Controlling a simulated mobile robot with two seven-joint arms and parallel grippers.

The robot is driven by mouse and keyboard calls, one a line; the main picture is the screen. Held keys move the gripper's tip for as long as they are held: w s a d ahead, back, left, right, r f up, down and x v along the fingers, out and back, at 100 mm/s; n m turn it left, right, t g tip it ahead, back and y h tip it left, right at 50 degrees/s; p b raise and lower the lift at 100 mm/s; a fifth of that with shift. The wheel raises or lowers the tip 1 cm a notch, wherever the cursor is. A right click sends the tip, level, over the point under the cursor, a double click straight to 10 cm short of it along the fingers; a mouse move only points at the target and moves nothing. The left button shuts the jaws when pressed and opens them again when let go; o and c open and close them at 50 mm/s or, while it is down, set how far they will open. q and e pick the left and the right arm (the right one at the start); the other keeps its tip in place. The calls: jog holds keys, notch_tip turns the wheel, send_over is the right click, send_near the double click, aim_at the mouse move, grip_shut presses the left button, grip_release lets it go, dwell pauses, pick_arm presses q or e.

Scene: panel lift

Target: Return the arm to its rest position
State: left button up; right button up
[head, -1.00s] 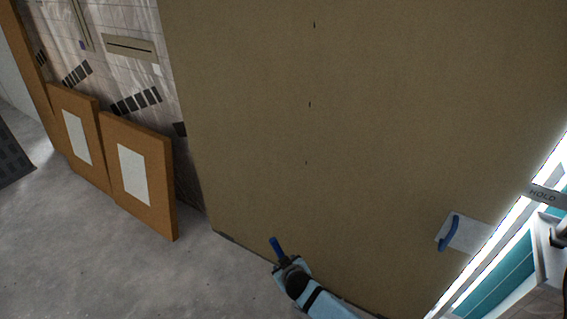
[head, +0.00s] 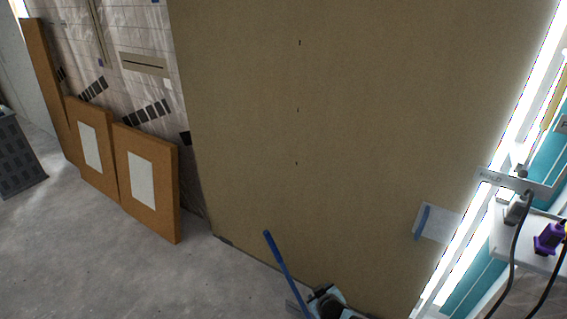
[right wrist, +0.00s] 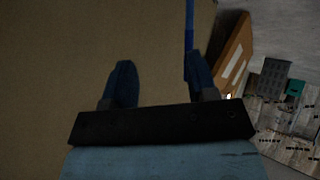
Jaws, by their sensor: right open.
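The large tan panel (head: 330,120) stands upright and fills the middle of the head view. A thin blue rod (head: 281,256) slants in front of its lower edge; its lower end runs out of the frame. My right gripper (right wrist: 157,75) is open in the right wrist view, its two dark blue fingers apart with nothing visible between them. The blue rod also shows in that view (right wrist: 189,25), lined up with the right-hand finger; I cannot tell whether they touch. In the head view only part of my right arm shows at the bottom edge. My left gripper is out of view.
Two orange-brown boards (head: 147,180) with white sheets lean at left. A dark grey crate (head: 17,158) stands at far left. A white shelf (head: 520,240) with black cables and a purple item (head: 549,238) is at right. Grey floor (head: 130,270) at lower left is clear.

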jog(key=d+h, duration=0.5)
jog(key=d, duration=3)
jog(key=s+a+y, duration=0.3)
jog(key=s+a, duration=0.8)
jog(key=s, duration=0.2)
jog(key=s+a+r+n+y, duration=0.1)
jog(key=s+a+r+y, duration=0.15)
jog(key=s+r, duration=0.4)
jog(key=s+a+r+y, duration=0.1)
jog(key=s+a+r, duration=0.2)
jog(key=s+r, duration=0.4)
jog(key=a+r+m+t, duration=0.15)
jog(key=a+m, duration=0.35)
jog(key=a, duration=0.7)
pick_arm(q)
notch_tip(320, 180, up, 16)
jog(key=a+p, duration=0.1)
jog(key=p, duration=2)
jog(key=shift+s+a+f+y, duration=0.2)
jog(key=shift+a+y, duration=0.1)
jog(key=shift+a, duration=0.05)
pick_arm(e)
notch_tip(320, 180, up, 16)
jog(key=s+d, duration=0.1)
jog(key=shift+s+d+f, duration=0.15)
jog(key=shift+s+d, duration=0.05)
